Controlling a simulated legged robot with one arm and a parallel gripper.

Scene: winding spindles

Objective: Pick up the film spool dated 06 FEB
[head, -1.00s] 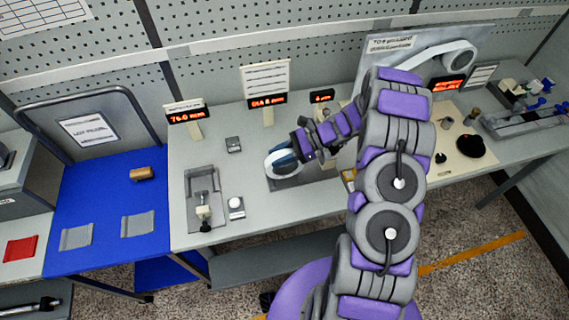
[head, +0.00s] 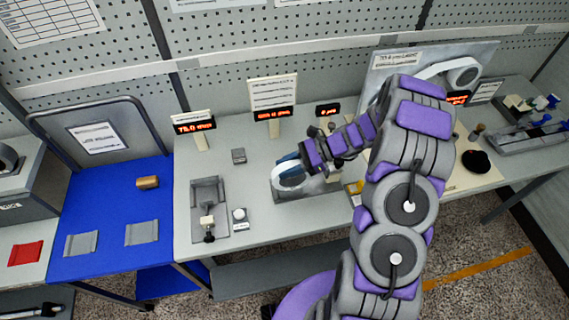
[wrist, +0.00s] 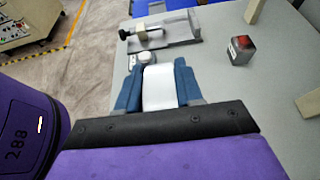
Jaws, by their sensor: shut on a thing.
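A film spool, a white ring with a dark hub (head: 290,177), stands at the front middle of the grey bench, over a dark grey plate (head: 318,188). My gripper (wrist: 157,68) has its blue fingers on both sides of the spool and is shut on it. In the wrist view the white band of the spool (wrist: 159,90) shows between the fingers. In the head view my arm reaches in from the right and hides part of the spool. I cannot read a date on it, nor tell if it touches the plate.
A grey clamp fixture (head: 208,210) and a small round-topped block (head: 240,218) stand left of the spool. Red displays (head: 275,113) line the back. A blue mat (head: 110,215) with a brown roll (head: 147,182) is at the left.

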